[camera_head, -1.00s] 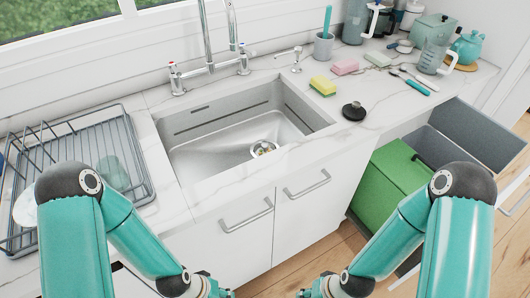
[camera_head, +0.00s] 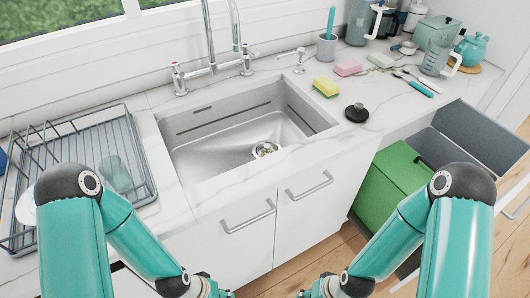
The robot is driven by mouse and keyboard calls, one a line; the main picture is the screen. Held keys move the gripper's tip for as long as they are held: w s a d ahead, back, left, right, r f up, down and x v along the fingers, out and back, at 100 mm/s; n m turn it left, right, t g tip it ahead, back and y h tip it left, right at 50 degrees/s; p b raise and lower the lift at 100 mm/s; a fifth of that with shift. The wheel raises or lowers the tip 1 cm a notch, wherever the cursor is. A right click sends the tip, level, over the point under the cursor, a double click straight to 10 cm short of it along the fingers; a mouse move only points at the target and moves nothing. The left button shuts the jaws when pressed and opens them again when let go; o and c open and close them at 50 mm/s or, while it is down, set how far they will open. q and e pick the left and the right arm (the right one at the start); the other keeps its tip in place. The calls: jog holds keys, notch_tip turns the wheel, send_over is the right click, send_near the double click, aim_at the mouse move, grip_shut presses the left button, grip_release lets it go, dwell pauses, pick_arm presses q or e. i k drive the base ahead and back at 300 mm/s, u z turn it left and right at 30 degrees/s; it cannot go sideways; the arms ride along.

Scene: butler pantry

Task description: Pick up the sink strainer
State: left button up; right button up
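The sink strainer (camera_head: 265,149) is a small round metal piece with some yellowish bits in it. It sits at the drain in the floor of the steel sink (camera_head: 215,160), towards the right. My two arms come in from the bottom left and bottom right, in front of the sink cabinet. Both wrists are at the bottom edge, well below and in front of the strainer. The fingers of both grippers are cut off by the frame. Nothing covers the strainer.
The tap (camera_head: 210,45) stands behind the sink. A dish rack (camera_head: 140,150) with a glass is at left. A black knobbed stopper-like piece (camera_head: 356,113), a yellow-green sponge (camera_head: 326,87) and a pink sponge (camera_head: 348,68) lie right. A drawer with a green bin (camera_head: 392,185) stands open.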

aim_at(263, 150)
jog(key=z, duration=1.2)
jog(key=i, duration=0.15)
jog(key=u, duration=2.85)
jog(key=k, duration=1.8)
jog(key=z, duration=1.25)
jog(key=i, duration=1.05)
jog(key=u, duration=0.05)
